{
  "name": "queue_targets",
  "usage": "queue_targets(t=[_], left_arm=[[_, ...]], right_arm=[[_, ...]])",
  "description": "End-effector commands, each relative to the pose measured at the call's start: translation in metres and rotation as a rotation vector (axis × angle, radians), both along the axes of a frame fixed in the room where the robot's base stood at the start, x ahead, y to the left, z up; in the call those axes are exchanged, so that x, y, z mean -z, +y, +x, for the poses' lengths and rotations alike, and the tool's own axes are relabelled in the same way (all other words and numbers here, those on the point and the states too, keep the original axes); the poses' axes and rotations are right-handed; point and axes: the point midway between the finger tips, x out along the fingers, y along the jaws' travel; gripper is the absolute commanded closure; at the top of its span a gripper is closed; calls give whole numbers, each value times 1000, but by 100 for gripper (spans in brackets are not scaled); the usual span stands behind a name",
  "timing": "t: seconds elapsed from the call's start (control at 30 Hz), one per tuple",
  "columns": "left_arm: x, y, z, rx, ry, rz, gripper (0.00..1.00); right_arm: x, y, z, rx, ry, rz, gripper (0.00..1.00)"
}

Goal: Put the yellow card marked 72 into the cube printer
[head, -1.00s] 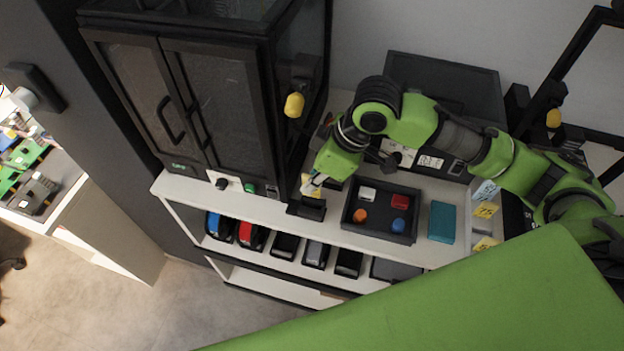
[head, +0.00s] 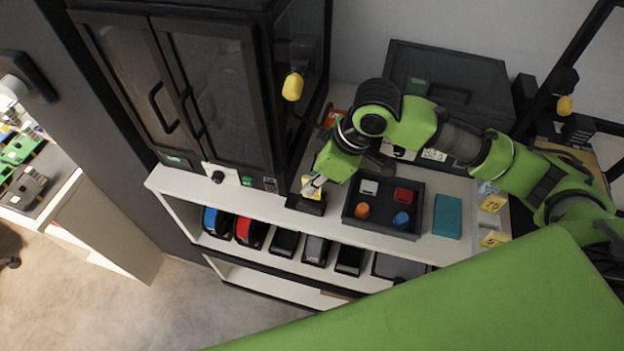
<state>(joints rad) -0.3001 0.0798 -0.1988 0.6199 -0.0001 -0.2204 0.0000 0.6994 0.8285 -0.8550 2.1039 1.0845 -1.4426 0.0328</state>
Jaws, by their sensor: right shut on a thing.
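My right gripper (head: 316,185) reaches down at the left part of the white shelf top and is shut on a small yellow card (head: 309,191). The card's number is too small to read. The card is at a small black holder (head: 305,205) near the shelf's front edge; I cannot tell whether it is inside the holder or just above it. No label for the cube printer can be read. A large black two-door cabinet (head: 215,100) with its doors shut stands directly left of the holder. My left gripper is not in view.
A black tray (head: 381,226) with white, red, orange and blue pieces lies right of the holder. Beyond it are a teal box (head: 447,216), a yellow card marked 75 (head: 493,204) and another yellow card (head: 495,239). A dark machine (head: 447,75) stands behind.

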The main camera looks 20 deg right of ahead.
Motion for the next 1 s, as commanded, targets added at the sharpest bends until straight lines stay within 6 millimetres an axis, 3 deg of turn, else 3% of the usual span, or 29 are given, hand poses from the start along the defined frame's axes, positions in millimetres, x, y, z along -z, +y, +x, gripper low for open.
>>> queue_targets(t=[0.83,0.9,1.0], left_arm=[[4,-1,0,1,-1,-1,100],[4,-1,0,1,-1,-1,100],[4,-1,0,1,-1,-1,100]], right_arm=[[26,0,0,0,0,0,100],[25,0,0,0,0,0,75],[25,0,0,0,0,0,73]])
